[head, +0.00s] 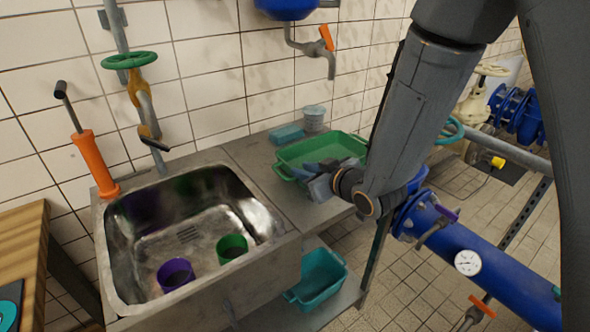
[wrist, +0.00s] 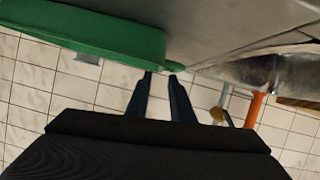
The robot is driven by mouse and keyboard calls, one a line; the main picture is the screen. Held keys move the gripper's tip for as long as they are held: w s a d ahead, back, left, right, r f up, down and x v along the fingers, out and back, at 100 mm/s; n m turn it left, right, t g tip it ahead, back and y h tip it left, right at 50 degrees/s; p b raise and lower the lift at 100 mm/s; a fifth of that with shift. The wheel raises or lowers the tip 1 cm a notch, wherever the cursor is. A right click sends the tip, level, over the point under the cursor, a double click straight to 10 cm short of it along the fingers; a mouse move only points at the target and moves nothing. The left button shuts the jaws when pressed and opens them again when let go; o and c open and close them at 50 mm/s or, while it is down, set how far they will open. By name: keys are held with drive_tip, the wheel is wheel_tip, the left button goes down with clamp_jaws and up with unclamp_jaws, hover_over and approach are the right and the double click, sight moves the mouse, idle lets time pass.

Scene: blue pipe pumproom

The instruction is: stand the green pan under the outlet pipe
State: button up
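The green pan (head: 318,147) is a shallow rectangular tray standing level on the steel bench, right of the sink. In the wrist view its green side (wrist: 85,35) fills the upper left. A pipe with an orange tap handle and a down-turned spout (head: 331,66) comes from the wall above and behind the pan. My gripper (head: 306,172) is at the pan's near side, close to the left end. In the wrist view my fingers (wrist: 161,76) are apart, with a gap between them, and the tips are close to a small green handle (wrist: 175,66). I cannot tell whether they touch it.
The steel sink (head: 262,222) at left holds a purple cup (head: 176,275) and a green cup (head: 232,248). A teal block (head: 286,134) and a grey tub (head: 314,118) stand behind the pan. A teal bin (head: 318,275) sits on the lower shelf. Blue pipework (head: 480,262) runs at right.

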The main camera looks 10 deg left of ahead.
drive_tip(key=shift+v, duration=2.25)
drive_tip(key=d+h, duration=0.1)
drive_tip(key=d, duration=0.1)
drive_tip(key=w+d+f+m+h, duration=0.1)
drive_tip(key=d, duration=0.2)
drive_tip(key=d+m+h, duration=0.1)
drive_tip(key=d, duration=0.1)
drive_tip(key=shift+w+d+f+h, duration=0.25)
drive_tip(key=shift+d+f+h, duration=0.05)
drive_tip(key=shift+d+f, duration=0.05)
drive_tip(key=s+d+f+m+g+h, duration=0.1)
drive_tip(key=s+d+m+g+h, duration=0.2)
drive_tip(key=d, duration=0.6)
drive_tip(key=s+d+f+m+g+h, duration=0.1)
drive_tip(key=s+d+m+h, duration=0.2)
drive_tip(key=s+d, duration=0.35)
drive_tip(key=s+d+r+m+g, duration=0.1)
drive_tip(key=s+d+g, duration=0.3)
drive_tip(key=s, duration=0.5)
drive_tip(key=shift+s+d+m+g, duration=0.2)
drive_tip(key=shift+d+m+g, duration=0.2)
drive_tip(key=shift+d+m, duration=0.65)
